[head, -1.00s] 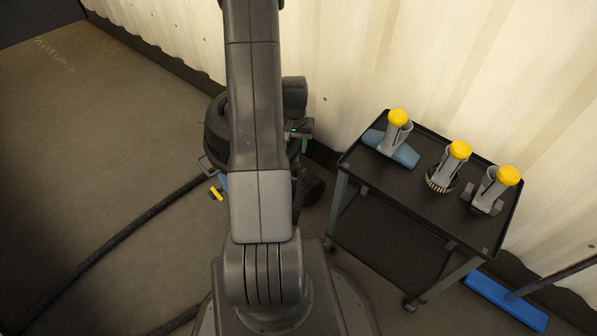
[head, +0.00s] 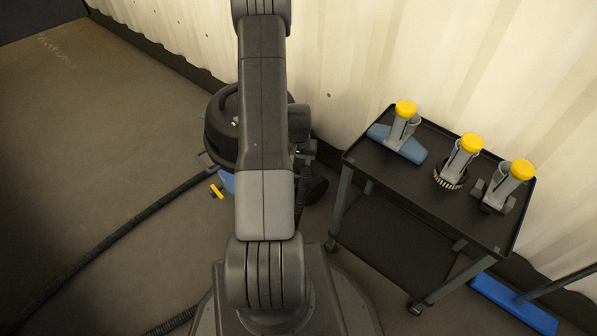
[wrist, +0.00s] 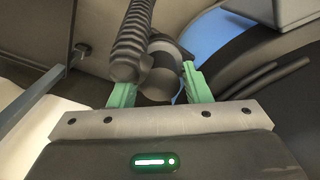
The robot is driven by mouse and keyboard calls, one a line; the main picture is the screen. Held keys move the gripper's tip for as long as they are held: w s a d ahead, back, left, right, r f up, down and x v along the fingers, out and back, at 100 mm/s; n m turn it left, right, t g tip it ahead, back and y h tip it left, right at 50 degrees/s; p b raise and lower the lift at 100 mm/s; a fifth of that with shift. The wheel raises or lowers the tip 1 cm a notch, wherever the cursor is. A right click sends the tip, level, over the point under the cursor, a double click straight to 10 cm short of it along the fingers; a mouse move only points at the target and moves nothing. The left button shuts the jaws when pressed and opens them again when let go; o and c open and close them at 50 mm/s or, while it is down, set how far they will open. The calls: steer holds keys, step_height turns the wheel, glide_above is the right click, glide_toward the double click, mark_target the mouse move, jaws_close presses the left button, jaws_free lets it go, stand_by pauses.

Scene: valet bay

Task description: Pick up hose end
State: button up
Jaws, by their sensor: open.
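In the wrist view a dark ribbed hose (wrist: 130,45) runs down from the top to between my fingers. A smooth dark rounded piece, apparently the hose end (wrist: 160,82), sits beside it between the fingertips. My gripper (wrist: 158,84) is open, with one green finger on each side of these parts. I cannot tell whether either finger touches them. In the head view my arm hides most of this spot; only a bit of my gripper (head: 303,150) shows right of the arm, beside the dark vacuum drum (head: 220,125).
A black trolley (head: 400,185) with several yellow-capped brush tools stands on the right by the corrugated wall (head: 430,60). A long black hose (head: 110,238) crosses the floor at left. Floor at far left is clear.

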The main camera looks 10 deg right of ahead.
steer(key=c, duration=0.7)
steer(key=shift+o, duration=0.2)
steer(key=shift+r, duration=0.1)
step_height(320, 180, up, 10)
steer(key=p, duration=0.3)
